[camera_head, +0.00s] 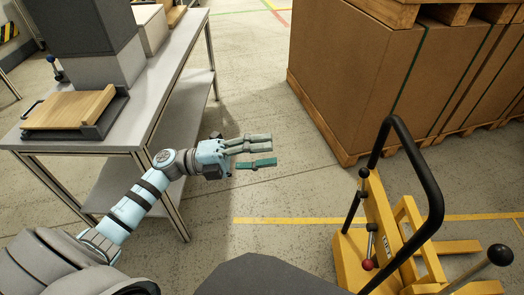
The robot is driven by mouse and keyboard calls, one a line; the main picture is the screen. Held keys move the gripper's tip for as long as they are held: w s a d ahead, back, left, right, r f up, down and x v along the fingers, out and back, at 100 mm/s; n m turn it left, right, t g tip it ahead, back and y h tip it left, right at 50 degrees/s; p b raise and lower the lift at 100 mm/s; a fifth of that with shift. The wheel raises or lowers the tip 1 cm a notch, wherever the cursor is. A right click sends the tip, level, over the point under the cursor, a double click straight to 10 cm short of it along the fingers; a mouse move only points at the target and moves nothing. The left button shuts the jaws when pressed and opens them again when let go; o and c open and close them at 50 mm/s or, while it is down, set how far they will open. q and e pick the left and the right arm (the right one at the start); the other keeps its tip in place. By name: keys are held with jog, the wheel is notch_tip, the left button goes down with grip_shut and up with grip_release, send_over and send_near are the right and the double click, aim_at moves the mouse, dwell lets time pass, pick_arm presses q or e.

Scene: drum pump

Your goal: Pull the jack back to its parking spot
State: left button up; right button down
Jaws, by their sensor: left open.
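The jack (380,225) is a yellow frame with a black looped handle (432,185), standing on the floor at the lower right. It has a lever with a red knob, and black-knobbed levers beside it. Its lower part is cut off by the bottom edge. My left gripper (271,150) is open and empty, in the air near the middle of the view. It is well to the left of the jack's handle and touches nothing. My right gripper is out of view.
A grey table (165,95) with a wooden board (70,109) and grey boxes stands at the left, close to my left arm. Large brown cartons on pallets (365,75) stand behind the jack. Yellow lines (285,220) mark the floor. Open floor lies between table and cartons.

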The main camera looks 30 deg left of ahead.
pick_arm(q)
grip_shut()
dwell(0.3)
grip_release()
jog(key=v, duration=1.2)
